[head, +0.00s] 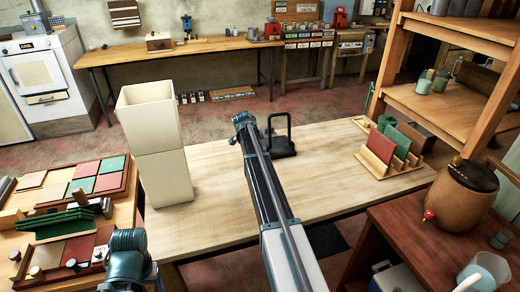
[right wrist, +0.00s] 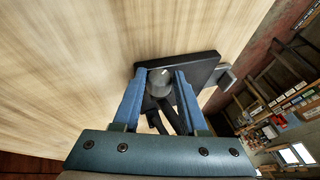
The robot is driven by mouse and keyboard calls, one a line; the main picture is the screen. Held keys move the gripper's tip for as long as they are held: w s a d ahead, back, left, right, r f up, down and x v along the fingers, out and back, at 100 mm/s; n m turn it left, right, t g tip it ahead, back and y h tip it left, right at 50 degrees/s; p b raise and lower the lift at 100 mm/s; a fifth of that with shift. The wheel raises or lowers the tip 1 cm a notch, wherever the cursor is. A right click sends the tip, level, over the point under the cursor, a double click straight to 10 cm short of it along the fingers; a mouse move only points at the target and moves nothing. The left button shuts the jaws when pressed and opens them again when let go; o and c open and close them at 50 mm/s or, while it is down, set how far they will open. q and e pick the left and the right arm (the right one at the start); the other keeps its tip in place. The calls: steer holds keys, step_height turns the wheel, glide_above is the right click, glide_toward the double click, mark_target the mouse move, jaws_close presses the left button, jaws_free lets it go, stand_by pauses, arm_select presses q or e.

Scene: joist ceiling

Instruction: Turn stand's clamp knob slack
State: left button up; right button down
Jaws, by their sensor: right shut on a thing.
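The black stand (head: 286,152) is on the light wooden table, with an upright frame rising from its base. In the right wrist view its dark plate (right wrist: 204,68) lies beyond my fingers. My right gripper (right wrist: 160,86) is shut on the round grey clamp knob (right wrist: 160,77), with one blue finger on each side. A pale mark shows on the knob's face. In the head view my right arm reaches up to the stand's left side, and the arm hides the fingers and knob. My left arm shows only in part at the bottom left; its gripper is out of view.
The wooden table (head: 330,192) is largely bare around the stand. A tall cream bin (head: 158,150) stands on its left, and a wooden rack (head: 385,160) with green and red panels on its right. A side table with coloured tiles (head: 85,185) is at left.

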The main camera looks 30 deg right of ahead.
steer(key=shift+w+d+r+g+p, duration=0.1)
steer(key=shift+w+r+g+p, duration=0.15)
steer(key=shift+w+g+p, duration=0.3)
steer(key=shift+f+n+g+y, duration=0.15)
steer(key=shift+n+g+y, duration=0.2)
steer(key=shift+g, duration=0.6)
steer(key=shift+s+n+g+y, duration=0.1)
steer(key=shift+n+g+y, duration=0.2)
steer(key=shift+g, duration=0.8)
steer(key=shift+c, duration=2.2)
jaws_free()
